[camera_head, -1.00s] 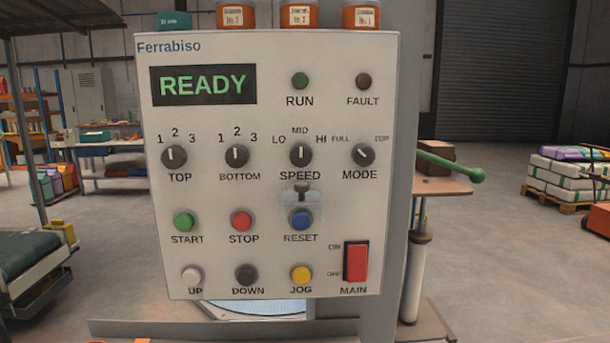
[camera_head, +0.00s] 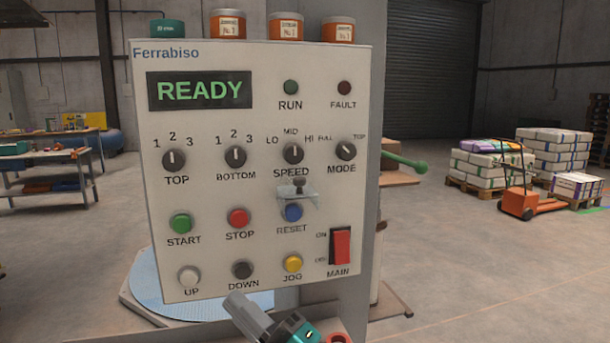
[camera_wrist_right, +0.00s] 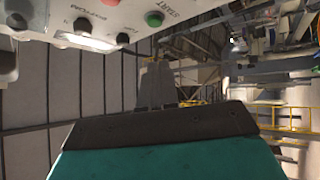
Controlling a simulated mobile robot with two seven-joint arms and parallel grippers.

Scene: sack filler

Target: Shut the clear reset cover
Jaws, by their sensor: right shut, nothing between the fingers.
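The clear reset cover (camera_head: 299,192) is a small transparent flap on the control panel (camera_head: 268,122). It is raised, sticking out from its hinge above the blue RESET button (camera_head: 293,213). The button face shows below it, uncovered. My right gripper (camera_head: 236,302) enters at the bottom of the head view, below the DOWN and JOG buttons, well below the cover. Its grey fingers are shut and empty. In the right wrist view the fingers (camera_wrist_right: 156,68) point up, near the panel's lower buttons; the cover is not seen there. My left gripper is not in view.
The panel carries other knobs and buttons close by: the SPEED knob (camera_head: 293,154) above, the yellow JOG button (camera_head: 293,264) below, the red MAIN switch (camera_head: 340,246) to the right. A green-ended lever (camera_head: 405,162) sticks out right of the panel. Jars stand on top.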

